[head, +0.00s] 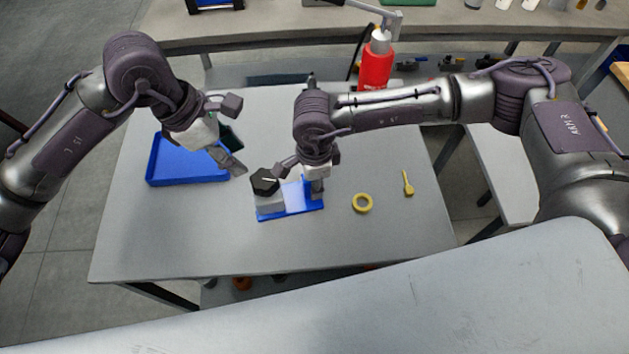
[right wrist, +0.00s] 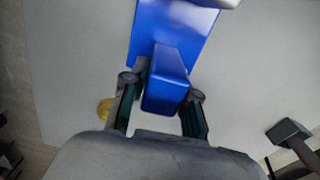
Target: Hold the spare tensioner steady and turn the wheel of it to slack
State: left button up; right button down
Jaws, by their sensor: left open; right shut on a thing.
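The spare tensioner stands on the table with a blue base (head: 292,213), a grey block (head: 268,202) and a black wheel (head: 264,181) on top at its left end. My right gripper (head: 302,178) is shut on the blue upright at its right end. In the right wrist view this blue upright (right wrist: 166,85) sits between the two fingers. My left gripper (head: 238,138) is open and empty in the air, up and left of the wheel and apart from it. The upright is mostly hidden by my right gripper in the head view.
A blue tray (head: 185,178) lies at the left of the table. A yellow ring (head: 362,203) and a yellow key-shaped piece (head: 408,183) lie right of the tensioner. A red bottle (head: 375,66) stands behind the table. The front of the tabletop (head: 200,245) is clear.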

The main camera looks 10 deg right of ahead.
pick_arm(q)
jog(key=shift+o, duration=0.3)
jog(key=shift+o, duration=2.7)
jog(key=shift+s+d+f+h, duration=0.25)
jog(key=shift+h, duration=0.05)
jog(key=shift+o, duration=0.8)
jog(key=s+d+g+h, duration=0.1)
jog(key=s+d+f+m+g+h, duration=0.1)
jog(key=h, duration=0.1)
jog(key=s+d+f+g+h, duration=0.1)
jog(key=h, duration=0.1)
jog(key=shift+s+d+f+m, duration=0.1)
jog(key=shift+s+d+m, duration=0.1)
jog(key=shift+m, duration=0.2)
jog(key=n+t+h, duration=0.6)
jog(key=t+h, duration=0.1)
jog(key=t, duration=0.2)
send_near(253, 188)
jog(key=x, duration=1.2)
jog(key=shift+w+d+f, duration=0.3)
